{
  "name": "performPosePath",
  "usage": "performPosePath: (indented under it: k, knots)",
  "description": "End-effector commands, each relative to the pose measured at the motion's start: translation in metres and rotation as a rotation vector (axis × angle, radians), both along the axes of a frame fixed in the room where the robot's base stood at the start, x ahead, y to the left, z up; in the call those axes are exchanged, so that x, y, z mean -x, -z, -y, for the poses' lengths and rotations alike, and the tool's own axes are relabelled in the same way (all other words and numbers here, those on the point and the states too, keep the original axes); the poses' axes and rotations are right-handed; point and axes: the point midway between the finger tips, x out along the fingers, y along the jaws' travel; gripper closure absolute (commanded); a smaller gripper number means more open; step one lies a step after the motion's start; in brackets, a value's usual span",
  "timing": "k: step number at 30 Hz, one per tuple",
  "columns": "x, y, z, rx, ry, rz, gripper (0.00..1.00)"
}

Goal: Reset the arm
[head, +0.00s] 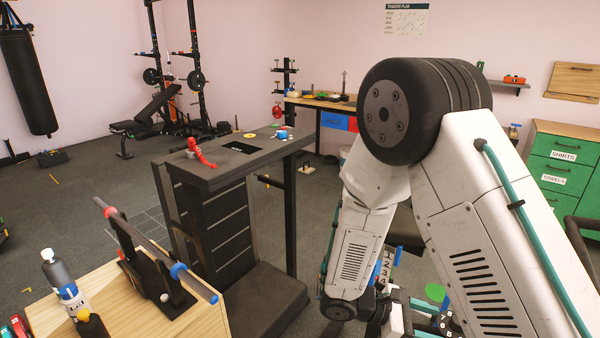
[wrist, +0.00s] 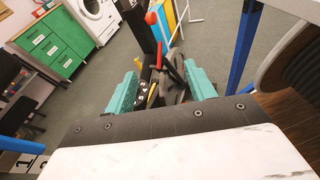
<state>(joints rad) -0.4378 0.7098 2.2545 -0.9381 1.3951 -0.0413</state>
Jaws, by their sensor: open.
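My arm fills the right half of the head view, bent down at its elbow. My gripper's fingertips are out of sight at the bottom of that view. In the wrist view, my gripper (wrist: 162,92) shows two teal fingers spread wide apart. Nothing is held between them. Past the fingers are the grey floor and some dark, yellow and red items farther off, too small to name for sure.
A dark bench (head: 225,172) with a red item (head: 203,155) stands mid-room. A wooden table (head: 60,304) with a bar on a stand (head: 150,262) is at lower left. A green cabinet (head: 570,165) stands at right. Open floor (head: 70,205) lies at left.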

Motion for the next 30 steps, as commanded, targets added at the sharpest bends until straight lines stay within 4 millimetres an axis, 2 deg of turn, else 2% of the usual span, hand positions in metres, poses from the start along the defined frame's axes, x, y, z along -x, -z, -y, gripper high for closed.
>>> performPosePath:
  k: [1,3,9,21,30]
  knots:
    - [0.008,-0.018,0.002,-0.042,0.072,0.048,0.45]
    - [0.021,-0.037,0.003,-0.101,0.171,0.107,0.45]
    - [0.058,-0.085,0.0,-0.274,0.437,0.275,0.45]
    - [0.118,-0.164,-0.018,-0.645,0.861,0.619,0.45]
    - [0.153,-0.216,-0.026,-0.908,1.046,0.882,0.45]
